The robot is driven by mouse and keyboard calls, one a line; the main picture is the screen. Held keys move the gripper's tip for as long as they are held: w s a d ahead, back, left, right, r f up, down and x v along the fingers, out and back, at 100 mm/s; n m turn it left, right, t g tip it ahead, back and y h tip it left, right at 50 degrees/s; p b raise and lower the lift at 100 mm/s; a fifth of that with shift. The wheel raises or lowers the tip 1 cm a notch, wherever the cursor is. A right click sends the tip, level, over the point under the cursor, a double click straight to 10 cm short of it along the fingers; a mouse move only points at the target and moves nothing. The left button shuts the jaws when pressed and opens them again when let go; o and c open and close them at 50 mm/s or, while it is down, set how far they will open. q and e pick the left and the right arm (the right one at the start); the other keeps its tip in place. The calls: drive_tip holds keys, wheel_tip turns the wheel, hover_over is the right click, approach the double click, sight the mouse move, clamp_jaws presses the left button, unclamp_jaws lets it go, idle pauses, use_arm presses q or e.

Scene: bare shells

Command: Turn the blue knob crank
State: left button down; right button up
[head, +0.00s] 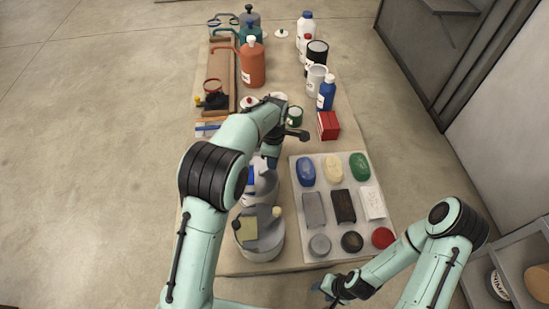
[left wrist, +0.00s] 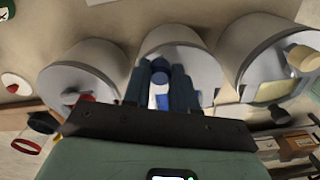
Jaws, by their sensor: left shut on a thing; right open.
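My left gripper (head: 270,158) points down over the middle grey round tub (head: 262,196). In the left wrist view its dark blue fingers (left wrist: 160,88) are closed at that tub (left wrist: 205,62) on a blue piece (left wrist: 181,92), which I take for the blue knob crank. The fingers hide most of it, so its shape and turn angle cannot be told. Some blue (head: 251,180) also shows at the tub in the head view. My right gripper (head: 335,287) is open and empty, low beside the table's front edge.
A red box (head: 328,125), a blue bottle (head: 326,94) and an orange bottle (head: 252,65) stand farther back.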

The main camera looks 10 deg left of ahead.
use_arm(q)
drive_tip(key=shift+w+a+r+n+p, duration=0.15)
drive_tip(key=shift+w+n, duration=0.1)
drive_tip(key=shift+n, duration=0.3)
drive_tip(key=shift+w+a+n+p, duration=0.15)
drive_tip(key=shift+w+n, duration=0.05)
drive_tip(key=shift+n, duration=0.35)
drive_tip(key=c, duration=0.9)
unclamp_jaws()
drive_tip(key=shift+s, duration=0.1)
wheel_tip(320, 180, up, 13)
drive_tip(key=shift+r, duration=0.15)
